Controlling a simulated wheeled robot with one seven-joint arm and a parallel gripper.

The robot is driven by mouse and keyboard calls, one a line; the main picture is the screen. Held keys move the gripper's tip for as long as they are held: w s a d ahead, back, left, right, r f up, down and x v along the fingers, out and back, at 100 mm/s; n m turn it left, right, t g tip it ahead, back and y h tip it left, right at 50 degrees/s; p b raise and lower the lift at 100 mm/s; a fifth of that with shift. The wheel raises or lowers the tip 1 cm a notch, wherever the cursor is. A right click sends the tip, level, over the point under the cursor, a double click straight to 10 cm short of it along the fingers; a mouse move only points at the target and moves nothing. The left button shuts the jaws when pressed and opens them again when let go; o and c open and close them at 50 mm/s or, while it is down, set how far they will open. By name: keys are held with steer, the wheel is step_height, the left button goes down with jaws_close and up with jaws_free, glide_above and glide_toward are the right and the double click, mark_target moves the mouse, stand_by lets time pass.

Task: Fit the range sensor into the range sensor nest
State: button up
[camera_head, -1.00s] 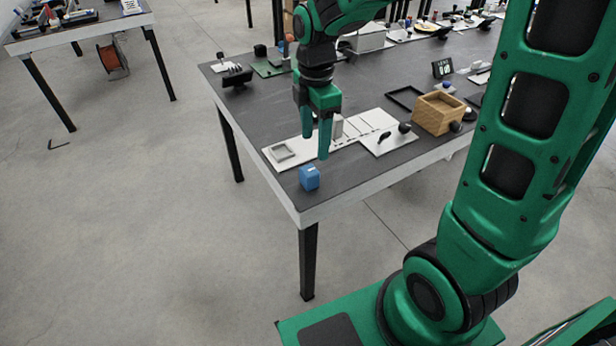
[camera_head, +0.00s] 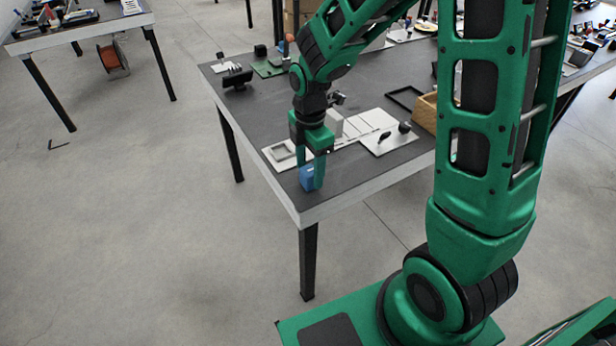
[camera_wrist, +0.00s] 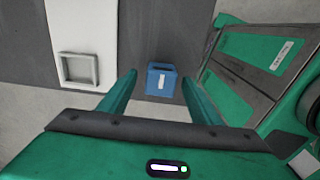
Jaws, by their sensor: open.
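The range sensor looks to be the small blue block (camera_head: 307,178) near the front corner of the dark table. In the wrist view the blue block (camera_wrist: 161,80) has a dark slot on top and a pale label, and lies ahead between the two fingers. My gripper (camera_head: 311,170) is open above and around the block in the head view; contact cannot be told. In the wrist view my gripper (camera_wrist: 158,85) holds nothing. The likely nest is a square raised frame (camera_wrist: 79,69) on a white board, left of the block. It also shows in the head view (camera_head: 280,152).
The white board (camera_head: 372,120) carries other parts, including dark knobs. A wooden box (camera_head: 425,112) and a black frame (camera_head: 404,97) stand to the right. The table's front edge (camera_head: 345,199) is close to the block. Dark tabletop is bare around the block.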

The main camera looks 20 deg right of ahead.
steer(key=shift+f, duration=0.45)
steer(key=c, duration=1.1)
steer(key=shift+c, duration=0.2)
steer(key=shift+r, duration=0.2)
